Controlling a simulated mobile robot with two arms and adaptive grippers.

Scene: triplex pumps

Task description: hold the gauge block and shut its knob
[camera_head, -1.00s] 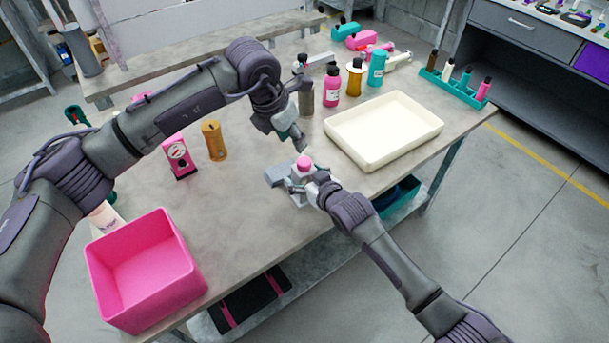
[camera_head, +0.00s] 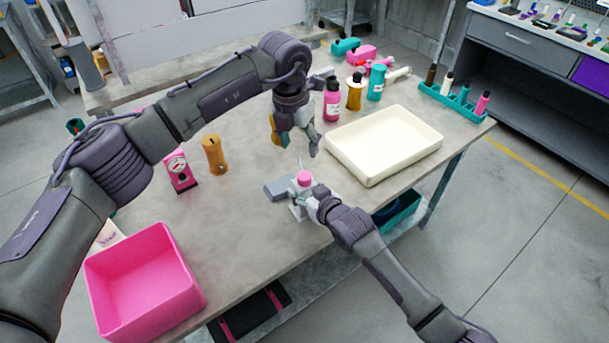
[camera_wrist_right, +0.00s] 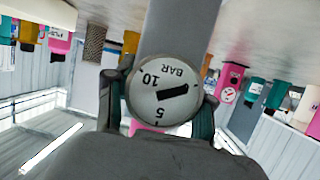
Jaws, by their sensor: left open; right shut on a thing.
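The gauge block (camera_head: 279,189) is grey with a pink knob (camera_head: 304,178) on top, near the table's front edge in the head view. My right gripper (camera_head: 313,197) is shut on it from the front right. In the right wrist view, its round dial (camera_wrist_right: 163,92), marked BAR, sits between the two fingers, with the grey body (camera_wrist_right: 180,28) behind. A little pink shows below the dial. My left gripper (camera_head: 294,143) is open and empty, pointing down above and behind the knob, apart from it. I cannot tell how far the knob is turned.
A cream tray (camera_head: 428,136) lies right of the block, with bottles (camera_head: 332,101) behind it. A pink gauge (camera_head: 179,171) and an orange cylinder (camera_head: 214,155) stand to the left. A pink bin (camera_head: 190,284) is at front left. The table between is bare.

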